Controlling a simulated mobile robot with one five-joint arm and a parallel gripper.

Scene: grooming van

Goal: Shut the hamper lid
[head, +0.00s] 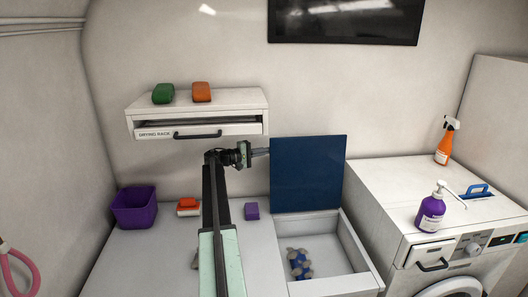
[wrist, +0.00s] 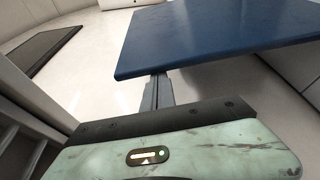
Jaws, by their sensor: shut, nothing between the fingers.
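The hamper lid (head: 308,174) is a dark blue panel standing open, about upright, at the back of the white hamper (head: 362,262). In the wrist view the lid (wrist: 215,35) spreads across the top, just beyond my fingers. My gripper (head: 268,152) is shut and empty, with its tips at the left edge of the lid, near its upper part. In the wrist view my gripper (wrist: 157,78) reaches the lid's near edge; I cannot tell whether it touches. A blue and grey item (head: 299,263) lies inside the open hamper.
A drying rack (head: 233,104) with a green and an orange block is on the wall behind my arm. A purple bin (head: 135,208), a red-and-white item (head: 188,207) and a purple block (head: 252,211) stand left of the hamper. A purple pump bottle (head: 430,212) and orange spray bottle (head: 445,143) stand right.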

